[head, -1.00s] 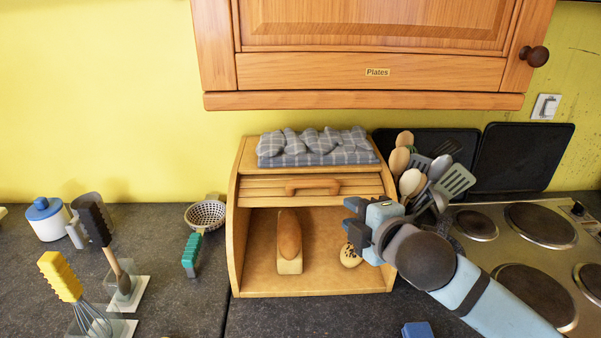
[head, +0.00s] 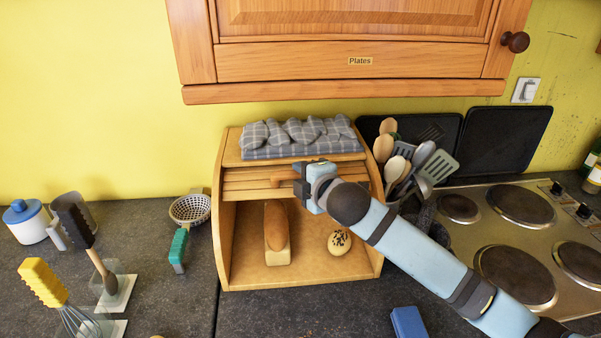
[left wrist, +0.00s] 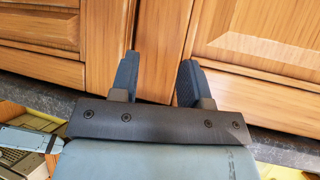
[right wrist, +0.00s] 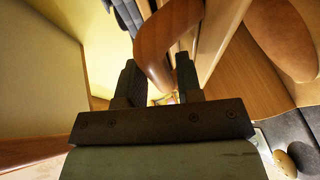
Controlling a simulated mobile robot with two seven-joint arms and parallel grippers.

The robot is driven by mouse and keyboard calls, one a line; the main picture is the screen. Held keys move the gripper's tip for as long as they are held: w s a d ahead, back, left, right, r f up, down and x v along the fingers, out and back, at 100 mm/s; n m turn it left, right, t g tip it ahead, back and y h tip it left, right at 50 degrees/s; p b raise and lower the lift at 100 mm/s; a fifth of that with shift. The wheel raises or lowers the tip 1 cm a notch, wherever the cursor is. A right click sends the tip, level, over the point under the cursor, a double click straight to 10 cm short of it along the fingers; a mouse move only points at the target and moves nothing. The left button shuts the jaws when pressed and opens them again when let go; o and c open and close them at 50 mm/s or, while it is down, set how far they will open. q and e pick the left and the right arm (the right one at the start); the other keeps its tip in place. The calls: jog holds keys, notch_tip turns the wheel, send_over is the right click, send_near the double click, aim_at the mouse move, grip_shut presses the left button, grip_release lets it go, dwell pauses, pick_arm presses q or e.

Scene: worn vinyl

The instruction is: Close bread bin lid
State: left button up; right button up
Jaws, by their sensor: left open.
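The wooden bread bin (head: 222,240) stands on the counter with its front open. Its slatted roll lid (head: 245,183) is up at the top of the opening. The lid's wooden handle (head: 282,177) is partly hidden by my right gripper (head: 305,180). In the right wrist view, the curved handle (right wrist: 165,45) reaches between the spread fingers of my right gripper (right wrist: 157,78); contact is unclear. A loaf (head: 276,225) on a block and a seeded bun (head: 339,242) lie inside the bin. My left gripper (left wrist: 158,78) is open and empty before wooden cupboard doors.
Checked oven mitts (head: 298,135) lie on top of the bin. The Plates cupboard (head: 345,65) hangs above. A utensil holder with spatulas (head: 410,165) and the hob (head: 500,240) are right. A strainer (head: 190,210) is left; a blue block (head: 408,322) lies in front.

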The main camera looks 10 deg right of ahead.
jog(key=shift+w+a+f, duration=0.1)
jog(key=shift+w+a, duration=0.15)
jog(key=shift+w, duration=0.25)
grip_shut()
jog(key=shift+s+f+b, duration=0.35)
jog(key=shift+s+b, duration=0.05)
jog(key=shift+b, duration=0.1)
jog(key=s+f+n+t+y+b, duration=0.1)
jog(key=s+f+t+b, duration=0.1)
jog(key=s+f, duration=0.5)
jog(key=shift+s+f+b, duration=0.25)
jog(key=shift+s+b, duration=0.65)
